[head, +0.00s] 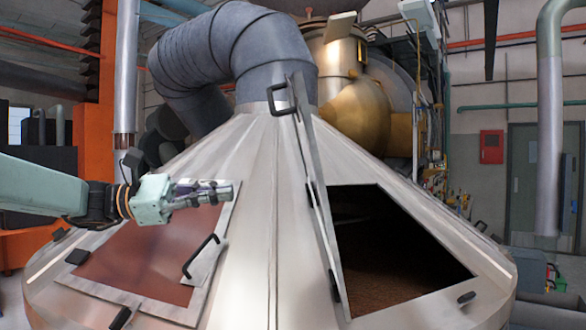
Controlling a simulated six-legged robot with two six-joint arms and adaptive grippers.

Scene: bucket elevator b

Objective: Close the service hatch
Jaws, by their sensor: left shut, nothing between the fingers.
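The service hatch (316,190) is a thin metal door, seen nearly edge-on, standing up from the left side of a dark opening (398,240) in the metal cone (262,210). A black handle (281,98) sits near the top of the door. Brown material shows low inside the opening. My left gripper (232,190) is shut and empty, in front of the cone's left side, above a reddish-brown panel and left of the open door. It appears apart from the door. My right gripper is not in view.
A second, framed reddish-brown panel (150,252) with a black handle (201,257) lies flat on the cone's left side. A large grey duct (235,45) rises from the cone's top. Black latches (466,297) sit beside the opening.

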